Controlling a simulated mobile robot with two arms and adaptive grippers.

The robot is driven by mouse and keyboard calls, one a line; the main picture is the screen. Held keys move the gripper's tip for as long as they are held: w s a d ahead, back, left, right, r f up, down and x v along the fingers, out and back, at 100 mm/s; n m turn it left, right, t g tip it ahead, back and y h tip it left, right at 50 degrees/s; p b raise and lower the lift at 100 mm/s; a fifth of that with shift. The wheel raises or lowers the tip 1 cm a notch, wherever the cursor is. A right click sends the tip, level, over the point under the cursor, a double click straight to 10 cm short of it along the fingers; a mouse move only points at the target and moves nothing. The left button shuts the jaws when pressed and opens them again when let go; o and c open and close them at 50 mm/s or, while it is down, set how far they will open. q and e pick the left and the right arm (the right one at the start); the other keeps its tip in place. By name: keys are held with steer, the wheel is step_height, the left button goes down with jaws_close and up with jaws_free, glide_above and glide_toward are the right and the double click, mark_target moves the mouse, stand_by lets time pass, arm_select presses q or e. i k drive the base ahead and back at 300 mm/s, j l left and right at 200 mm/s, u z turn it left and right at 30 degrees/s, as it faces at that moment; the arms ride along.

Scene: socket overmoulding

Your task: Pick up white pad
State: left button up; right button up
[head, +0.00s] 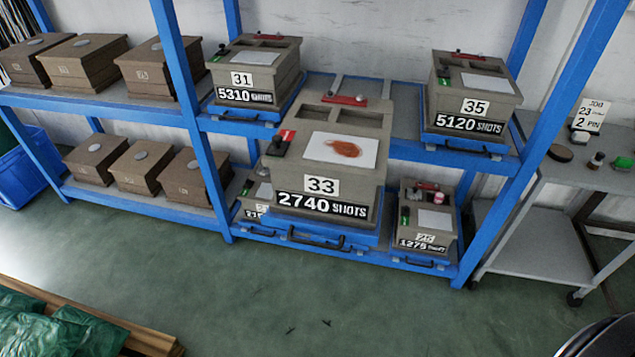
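A small pale round piece that may be the white pad (580,137) lies on the grey cart's top at the right, in front of the sign; it is too small to be sure. White rectangular patches also lie on the mould tops. The one on mould 33 (342,148) carries an orange-brown stain. Mould 33 sits on a blue tray pulled out from the rack. Neither of my grippers is in view.
The blue rack (205,150) holds several grey-brown moulds on two levels. The grey cart (529,207) also carries a brown disc (560,152), a small jar (596,160) and a sign (589,114). Green bags (45,330) lie at lower left.

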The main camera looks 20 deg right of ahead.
mark_target(579, 138)
steer(key=z, duration=2.15)
